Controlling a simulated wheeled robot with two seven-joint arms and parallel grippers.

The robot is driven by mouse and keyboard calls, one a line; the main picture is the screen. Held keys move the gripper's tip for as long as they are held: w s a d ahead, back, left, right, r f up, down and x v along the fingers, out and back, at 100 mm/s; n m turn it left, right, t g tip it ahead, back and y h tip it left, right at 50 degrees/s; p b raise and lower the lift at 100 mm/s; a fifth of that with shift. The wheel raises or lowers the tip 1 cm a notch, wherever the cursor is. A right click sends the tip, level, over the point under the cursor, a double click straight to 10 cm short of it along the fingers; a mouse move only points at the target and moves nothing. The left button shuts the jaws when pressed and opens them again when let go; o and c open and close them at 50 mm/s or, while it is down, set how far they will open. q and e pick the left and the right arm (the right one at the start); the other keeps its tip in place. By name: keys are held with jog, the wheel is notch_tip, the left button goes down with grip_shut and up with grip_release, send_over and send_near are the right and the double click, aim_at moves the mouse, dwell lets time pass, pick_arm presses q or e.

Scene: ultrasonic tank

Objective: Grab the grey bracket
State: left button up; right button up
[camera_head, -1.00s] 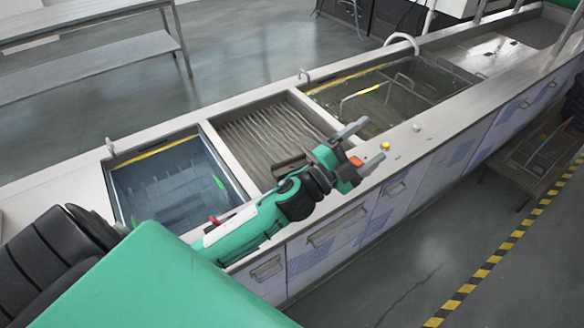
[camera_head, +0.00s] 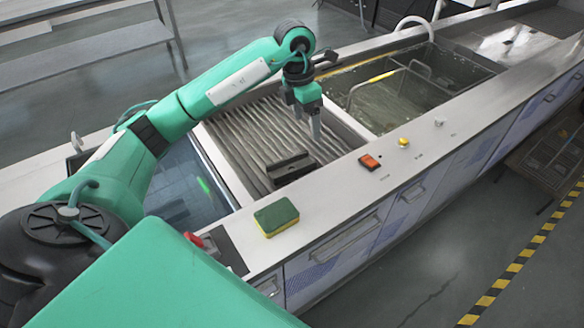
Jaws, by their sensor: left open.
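The grey bracket (camera_head: 290,168) is a dark grey piece lying on the ribbed floor of the middle basin (camera_head: 222,172), near its front side. My left gripper (camera_head: 308,124) points down over the middle basin, just behind and to the right of the bracket in the picture. Its fingers are open with nothing between them. They look apart from the bracket, but their exact height above it is hard to tell. My right gripper is out of view.
A green and yellow sponge (camera_head: 276,217) lies on the front ledge. A red switch (camera_head: 369,162) and a yellow button (camera_head: 404,142) sit farther right. A water-filled tank with a wire basket (camera_head: 395,95) is on the right; my arm partly covers the left tank (camera_head: 180,195).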

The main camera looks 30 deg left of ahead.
pick_arm(q)
jog(key=a+f+y+b, duration=0.2)
jog(key=a, duration=0.2)
jog(key=b, duration=0.5)
send_near(292, 163)
jog(key=shift+n, duration=0.3)
jog(key=s+f, duration=0.1)
jog(key=s+d+f, duration=0.1)
jog(key=shift+s+d+f, duration=0.15)
jog(key=shift+s+f, duration=0.15)
jog(key=shift+f, duration=0.1)
jog(key=f, duration=0.5)
jog(key=shift+w+p, duration=0.35)
jog(key=shift+w, duration=0.05)
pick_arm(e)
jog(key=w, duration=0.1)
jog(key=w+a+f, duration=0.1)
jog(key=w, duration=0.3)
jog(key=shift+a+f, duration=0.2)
pick_arm(q)
jog(key=shift+c, duration=0.2)
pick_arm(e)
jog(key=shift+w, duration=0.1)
pick_arm(q)
jog(key=c, duration=1.3)
jog(key=shift+r, duration=0.1)
